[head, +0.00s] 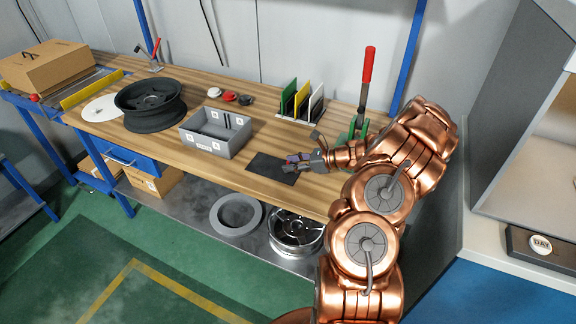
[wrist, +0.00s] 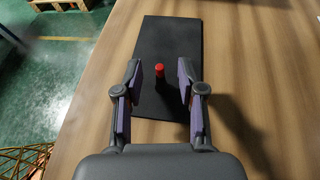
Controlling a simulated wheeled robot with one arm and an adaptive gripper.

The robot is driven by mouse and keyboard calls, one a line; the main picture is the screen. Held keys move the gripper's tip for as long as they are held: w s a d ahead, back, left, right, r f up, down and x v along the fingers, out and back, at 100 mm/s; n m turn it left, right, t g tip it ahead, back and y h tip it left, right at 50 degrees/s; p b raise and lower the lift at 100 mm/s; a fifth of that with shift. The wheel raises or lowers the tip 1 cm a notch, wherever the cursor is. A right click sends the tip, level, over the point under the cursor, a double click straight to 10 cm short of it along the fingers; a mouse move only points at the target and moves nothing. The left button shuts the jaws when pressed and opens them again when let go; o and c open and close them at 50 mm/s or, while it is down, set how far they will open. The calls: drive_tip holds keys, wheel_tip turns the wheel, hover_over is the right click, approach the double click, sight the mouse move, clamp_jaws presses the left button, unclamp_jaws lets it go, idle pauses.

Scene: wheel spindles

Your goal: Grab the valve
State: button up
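The valve (wrist: 159,75) is a small dark stem with a red cap, standing on a black mat (wrist: 172,38) in the wrist view. My gripper (wrist: 159,73) is open, its purple-padded fingers on either side of the valve in the picture. Gaps show between the valve and both pads. I cannot tell how far the fingertips are above the mat. In the head view my gripper (head: 292,161) is over the right part of the black mat (head: 262,167), and I cannot make out the valve there.
A grey box (head: 216,151) stands left of the mat, with a black wheel rim (head: 150,122) beyond it. Behind are small red, white and black pieces (head: 230,96) and a rack of coloured plates (head: 299,120). A red-handled press (head: 368,65) stands behind my arm.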

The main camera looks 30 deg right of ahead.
drive_tip(key=shift+x, duration=0.85)
clamp_jaws()
